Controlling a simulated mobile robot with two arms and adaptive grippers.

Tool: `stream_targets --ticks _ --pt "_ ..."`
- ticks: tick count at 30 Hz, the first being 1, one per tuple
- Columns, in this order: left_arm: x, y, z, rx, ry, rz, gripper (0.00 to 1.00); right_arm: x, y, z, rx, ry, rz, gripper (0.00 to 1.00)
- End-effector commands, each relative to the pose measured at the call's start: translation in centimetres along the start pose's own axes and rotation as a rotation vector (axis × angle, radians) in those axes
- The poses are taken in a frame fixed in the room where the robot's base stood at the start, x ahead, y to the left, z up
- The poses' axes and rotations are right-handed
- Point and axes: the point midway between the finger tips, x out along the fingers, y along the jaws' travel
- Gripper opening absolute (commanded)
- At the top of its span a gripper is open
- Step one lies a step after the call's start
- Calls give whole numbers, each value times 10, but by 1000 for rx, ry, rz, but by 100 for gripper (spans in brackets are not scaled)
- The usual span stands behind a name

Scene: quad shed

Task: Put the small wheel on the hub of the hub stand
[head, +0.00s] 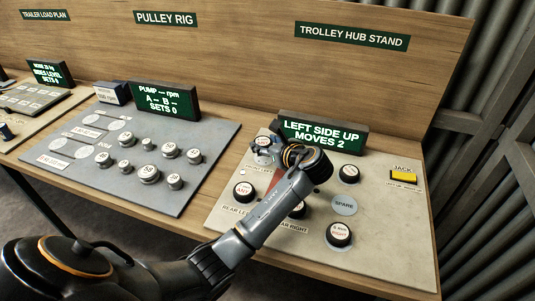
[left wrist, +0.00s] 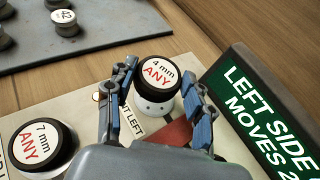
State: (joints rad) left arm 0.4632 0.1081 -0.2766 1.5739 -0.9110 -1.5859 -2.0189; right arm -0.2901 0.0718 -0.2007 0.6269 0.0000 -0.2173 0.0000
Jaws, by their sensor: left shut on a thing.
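The trolley hub stand (head: 385,255) is a pale panel at the right of the bench. My left gripper (left wrist: 158,105) has its two blue-grey fingers on either side of a small black-rimmed wheel marked "4 mm ANY" (left wrist: 158,78) and is shut on it. In the head view this wheel (head: 263,142) is at the stand's far left corner, partly behind the gripper. It is over or on the front left place; I cannot tell whether it is raised. The hub under it is hidden. My right gripper is not in view.
A "7 mm ANY" wheel (left wrist: 42,145) is at rear left. A "SPARE" disc (head: 344,205) is bare. A lit sign (head: 322,135) reads "LEFT SIDE UP MOVES 2". A yellow jack button (head: 404,176) is at right.

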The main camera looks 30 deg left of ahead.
Motion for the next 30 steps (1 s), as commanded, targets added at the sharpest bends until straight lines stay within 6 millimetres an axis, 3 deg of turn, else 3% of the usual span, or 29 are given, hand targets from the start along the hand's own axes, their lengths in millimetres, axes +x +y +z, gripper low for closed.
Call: stream_targets --ticks 8,15,25,26,28,30 --pt "17 -10 -12 0 0 0 20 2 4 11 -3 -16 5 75" --pt "28 -10 -40 2 1 -1 20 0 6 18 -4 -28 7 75" --pt "29 -10 -42 2 0 -1 20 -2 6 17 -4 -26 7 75" --pt "29 -10 -43 1 0 -1 56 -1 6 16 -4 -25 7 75" --pt "29 -10 -43 1 0 -1 71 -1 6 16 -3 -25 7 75" --pt "29 -10 -43 1 0 -1 75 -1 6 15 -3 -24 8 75"
